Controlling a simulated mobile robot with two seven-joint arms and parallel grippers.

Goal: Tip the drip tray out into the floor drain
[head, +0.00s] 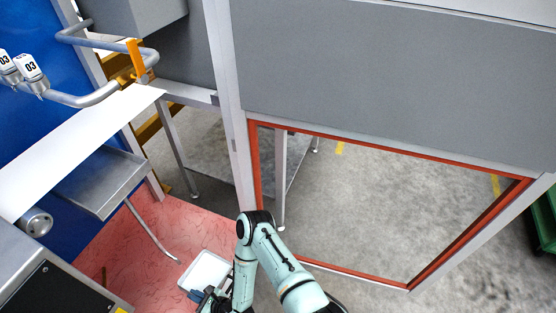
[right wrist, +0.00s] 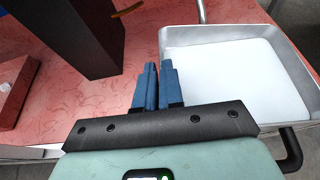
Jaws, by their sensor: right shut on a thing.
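The drip tray (head: 195,268) is a shallow metal pan with a white, flat-looking content, low in the head view at the edge of the red floor. It fills the right of the right wrist view (right wrist: 292,62) and looks about level. My left gripper is not in view. I cannot make out a floor drain in either view.
A red-framed opening (head: 405,285) in a grey panel (head: 390,70) stands right of my arm. A metal shelf (head: 103,180), white board (head: 75,150) and pipe rail (head: 90,98) are at left. A dark post (right wrist: 85,35) stands left of the fingers. Grey floor is open beyond the frame.

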